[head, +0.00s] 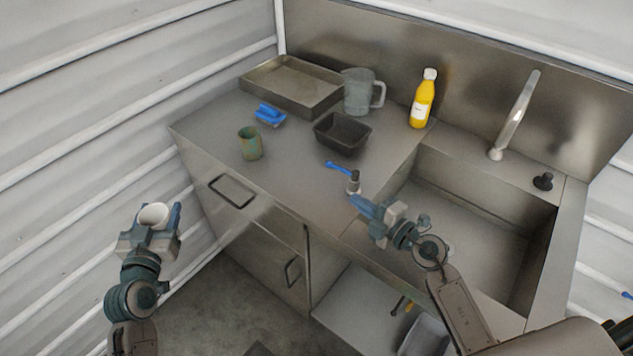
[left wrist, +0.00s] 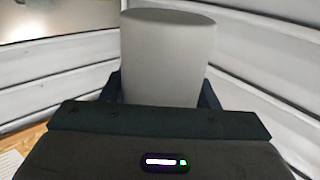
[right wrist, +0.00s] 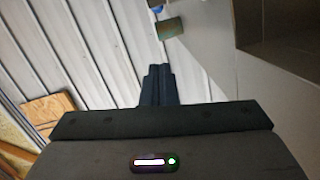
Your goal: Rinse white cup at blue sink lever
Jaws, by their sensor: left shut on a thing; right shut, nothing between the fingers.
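The white cup (head: 153,214) is held upright between the fingers of my left gripper (head: 155,226), in front of the counter's left end. In the left wrist view the cup (left wrist: 168,55) fills the space between the dark fingers. The blue sink lever (head: 338,167) sits on a short post at the counter's front, left of the sink basin (head: 470,220). My right gripper (head: 358,201) is shut and empty, its tips close to the lever's post; I cannot tell if they touch. Its closed fingers show in the right wrist view (right wrist: 158,84).
A green cup (head: 250,143), blue brush (head: 269,115), metal tray (head: 290,86), clear jug (head: 358,91), black container (head: 342,133) and yellow bottle (head: 423,98) stand on the counter (head: 290,165).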

